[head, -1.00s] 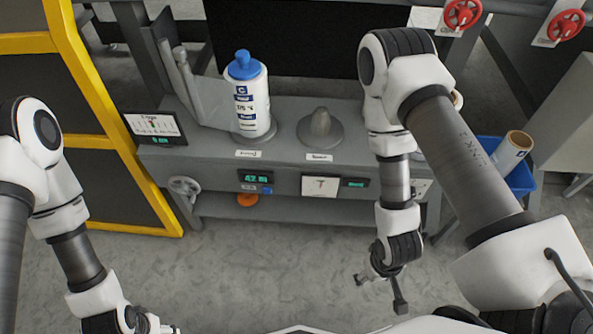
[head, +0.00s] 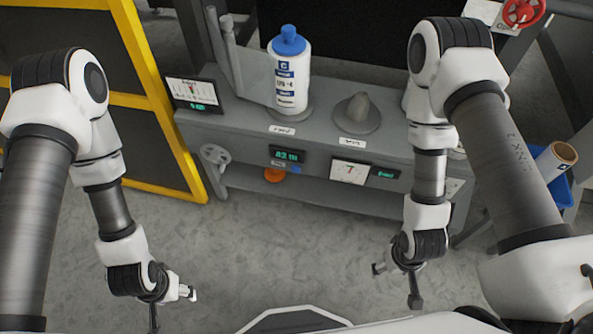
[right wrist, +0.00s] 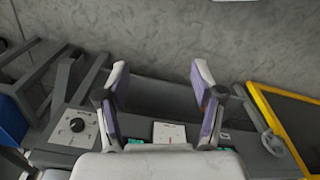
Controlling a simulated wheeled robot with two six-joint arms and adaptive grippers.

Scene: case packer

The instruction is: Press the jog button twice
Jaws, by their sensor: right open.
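I cannot make out a jog button for certain in either view. The grey machine bench (head: 330,145) carries small front panels: a green-lit display (head: 287,155), a white card with a T-shaped mark (head: 349,172) and another small display (head: 385,173). In the right wrist view the white card (right wrist: 169,132) lies beyond the fingers, and a panel with a black knob (right wrist: 77,125) is at left. My right gripper (head: 397,285) is open and empty, in front of the bench and apart from it. My left gripper (head: 172,308) hangs low at left with its fingers apart, holding nothing visible.
A tilted gauge screen (head: 195,93) is at the bench's left end. A yellow frame (head: 165,110) stands left. The floor before the bench is clear.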

